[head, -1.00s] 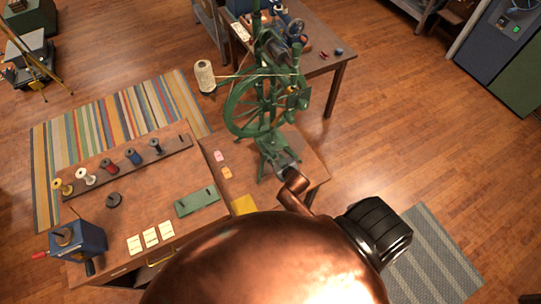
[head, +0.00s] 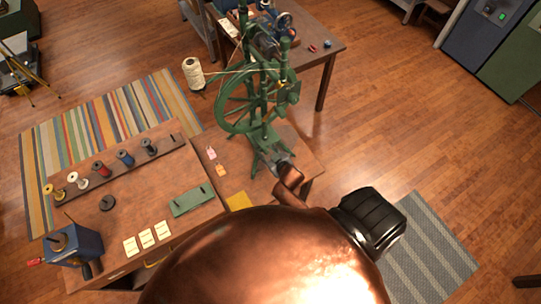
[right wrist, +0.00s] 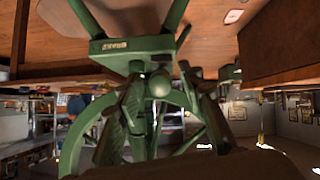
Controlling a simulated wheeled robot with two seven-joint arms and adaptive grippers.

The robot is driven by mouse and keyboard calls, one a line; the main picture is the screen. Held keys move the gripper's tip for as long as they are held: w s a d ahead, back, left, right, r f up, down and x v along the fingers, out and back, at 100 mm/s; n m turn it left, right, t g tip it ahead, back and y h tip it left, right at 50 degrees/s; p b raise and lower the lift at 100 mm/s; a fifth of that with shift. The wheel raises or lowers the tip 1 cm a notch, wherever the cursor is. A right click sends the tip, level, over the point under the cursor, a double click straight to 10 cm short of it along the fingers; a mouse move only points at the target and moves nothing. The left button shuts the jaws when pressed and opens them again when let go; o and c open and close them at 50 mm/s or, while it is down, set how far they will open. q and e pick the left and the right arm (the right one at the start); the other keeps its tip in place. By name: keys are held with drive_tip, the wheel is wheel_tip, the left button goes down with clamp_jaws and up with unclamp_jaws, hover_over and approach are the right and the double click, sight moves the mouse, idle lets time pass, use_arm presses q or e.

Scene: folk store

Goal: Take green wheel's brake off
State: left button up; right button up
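The green spinning wheel (head: 240,107) stands upright on a wooden table in the head view, with thread running to a cream spool. My right gripper (head: 282,163) is low at the near side of its base. In the right wrist view, which looks upside down, a green plate with lettering that reads as BRAKE (right wrist: 131,45) shows above a round green knob (right wrist: 159,84). The dark fingers of my right gripper (right wrist: 162,88) are spread, one on each side of the knob. I cannot tell whether they touch it. My left gripper is not in view.
A workbench (head: 130,195) with several spools, a green plate (head: 192,199) and cards stands to the left. A blue box with a crank (head: 74,245) is at its near corner. A cream thread spool (head: 193,73) is left of the wheel. Open wooden floor lies to the right.

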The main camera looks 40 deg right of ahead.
drive_tip(key=v, duration=1.1)
drive_tip(key=shift+s, duration=0.15)
idle(0.3)
drive_tip(key=s+a+f+g+b, duration=0.15)
drive_tip(key=s+f, duration=0.35)
drive_tip(key=f, duration=0.6)
drive_tip(key=s+f+g+y+b, duration=0.15)
drive_tip(key=s+f, duration=0.35)
drive_tip(key=f, duration=0.7)
drive_tip(key=s+a+f+g+b, duration=0.15)
drive_tip(key=s+f, duration=0.35)
drive_tip(key=f, duration=0.6)
drive_tip(key=s+f+g+b, duration=0.1)
drive_tip(key=s+f+g, duration=0.1)
drive_tip(key=s+f, duration=0.6)
drive_tip(key=s+f+g+b, duration=0.1)
drive_tip(key=s+f+g, duration=0.2)
drive_tip(key=s+f, duration=0.5)
drive_tip(key=s, duration=0.7)
drive_tip(key=shift+s+f+n+g+b, duration=0.15)
drive_tip(key=shift+f+n+g+b, duration=0.2)
drive_tip(key=shift+n, duration=0.05)
drive_tip(key=shift+a, duration=0.1)
